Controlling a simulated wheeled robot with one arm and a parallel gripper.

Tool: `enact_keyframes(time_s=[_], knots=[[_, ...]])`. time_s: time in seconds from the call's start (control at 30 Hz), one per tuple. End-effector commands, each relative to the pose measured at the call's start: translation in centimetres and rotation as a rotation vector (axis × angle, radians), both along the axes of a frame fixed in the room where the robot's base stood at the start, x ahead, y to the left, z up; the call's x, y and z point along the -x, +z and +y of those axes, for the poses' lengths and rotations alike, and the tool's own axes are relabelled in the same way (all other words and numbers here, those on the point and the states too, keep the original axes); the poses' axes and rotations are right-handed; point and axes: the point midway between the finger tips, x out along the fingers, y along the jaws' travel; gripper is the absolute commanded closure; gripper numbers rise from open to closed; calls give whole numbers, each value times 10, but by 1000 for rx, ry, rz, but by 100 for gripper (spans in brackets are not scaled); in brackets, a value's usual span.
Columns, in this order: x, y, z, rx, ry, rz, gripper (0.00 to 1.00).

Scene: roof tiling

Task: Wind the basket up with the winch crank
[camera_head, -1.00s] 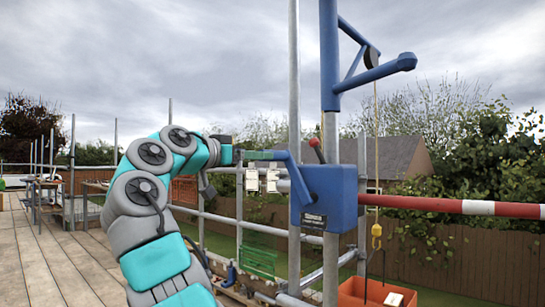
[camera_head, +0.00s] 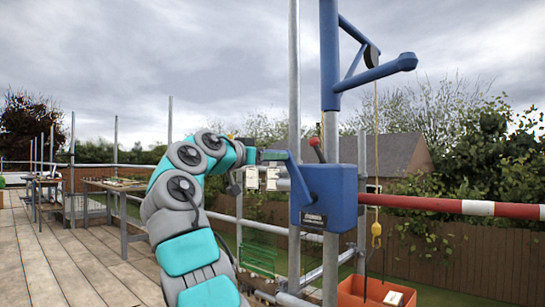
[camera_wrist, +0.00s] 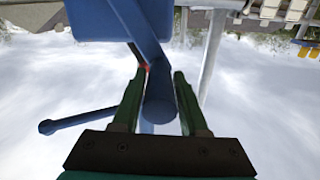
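The blue winch box (camera_head: 330,197) is on a post, its crank arm (camera_head: 294,174) slanting up and left. In the wrist view the crank's round blue handle (camera_wrist: 160,108) lies between the dark green fingers of my gripper (camera_wrist: 160,75), one on each side. Slim gaps seem to show beside the handle, so the fingers look open around it; contact is hard to judge. In the head view my gripper (camera_head: 272,156) is at the crank's upper end. The orange basket (camera_head: 352,299) is low at the right, below a yellow hook (camera_head: 376,230) on the rope.
A red and white rail (camera_head: 440,205) runs right from the winch. A blue hoist arm (camera_head: 375,74) carries the rope above. Scaffold poles (camera_head: 294,80) stand close to the crank.

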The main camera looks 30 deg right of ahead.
Motion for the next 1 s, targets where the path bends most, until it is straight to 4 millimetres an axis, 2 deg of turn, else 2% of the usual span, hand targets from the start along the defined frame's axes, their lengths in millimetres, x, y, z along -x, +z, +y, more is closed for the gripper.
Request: enact_keyframes(time_s=[0.03,0.37,1.0], knots=[[0,0,0,0,0,0,64],[0,0,0,0,0,0,100],[0,0,0,0,0,0,100]])
